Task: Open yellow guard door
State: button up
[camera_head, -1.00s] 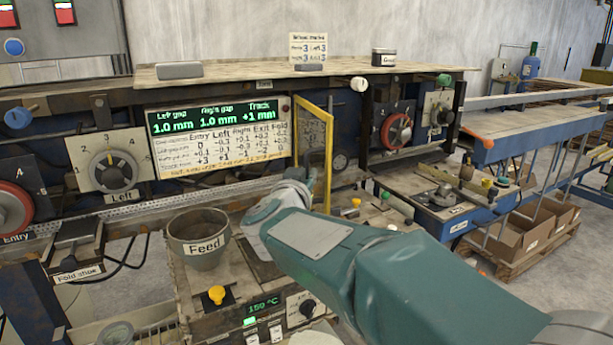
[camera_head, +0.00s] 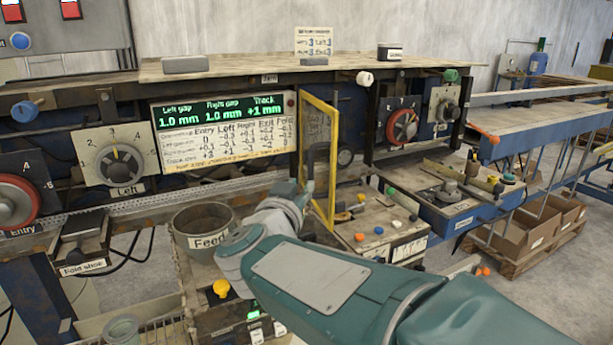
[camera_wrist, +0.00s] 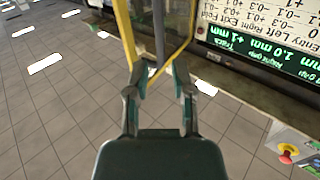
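The yellow guard door (camera_head: 334,180) is a tall, thin yellow frame with a see-through panel, standing at an angle out from the machine front, right of the green display. A grey upright bar (camera_head: 310,150) shows at its near side. My gripper (camera_head: 304,188) is low beside the door, partly hidden by my wrist. In the wrist view, my gripper (camera_wrist: 160,75) has its two fingers apart. The grey bar (camera_wrist: 158,30) lies between or just beyond the tips, with gaps on both sides. The yellow frame (camera_wrist: 124,30) passes close to the left finger; contact is unclear.
The display panel (camera_head: 222,130) is left of the door. The Feed pot (camera_head: 203,229) stands left of my wrist. A bench with small knobs (camera_head: 378,230) is below and right of the door. A red emergency button (camera_wrist: 287,152) shows in the wrist view.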

jog(key=v, duration=0.3)
jog(key=shift+s+a, duration=0.1)
jog(key=shift+s, duration=0.3)
jog(key=s+d+f+n+g+y, duration=0.2)
jog(key=s+d+f+g+y, duration=0.1)
jog(key=s+d+f+g, duration=0.9)
jog(key=s+d+f, duration=0.5)
jog(key=s+d, duration=0.3)
jog(key=d, duration=0.1)
jog(key=shift+s+d+y, duration=0.2)
jog(key=shift+s+y, duration=0.2)
jog(key=shift+a+n, duration=0.15)
jog(key=shift+n, duration=0.15)
